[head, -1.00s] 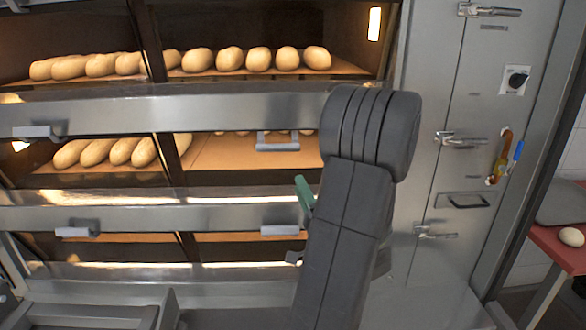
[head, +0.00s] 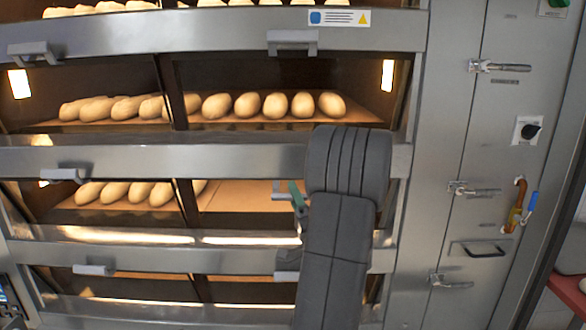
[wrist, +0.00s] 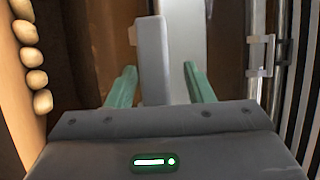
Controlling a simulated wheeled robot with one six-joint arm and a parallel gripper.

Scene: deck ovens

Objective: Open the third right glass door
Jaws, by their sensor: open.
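The oven front has stacked decks with left and right glass doors. A grey bar handle (head: 280,190) on the right side of the middle deck hangs just below its steel rail; my arm partly covers it. I cannot tell whether its door is ajar. My gripper (head: 298,195) shows as a green fingertip at this handle, mostly hidden behind my dark arm. In the wrist view, the green fingers of my gripper (wrist: 160,85) are apart, with the grey handle bar (wrist: 152,60) between them. I see a gap on each side; contact is unclear.
Other right handles sit above (head: 292,42) and below (head: 287,277). Bread rolls (head: 275,105) lie on the deck above. A steel panel with latches (head: 497,67) and a knob stands at right. A red table (head: 570,290) is at lower right.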

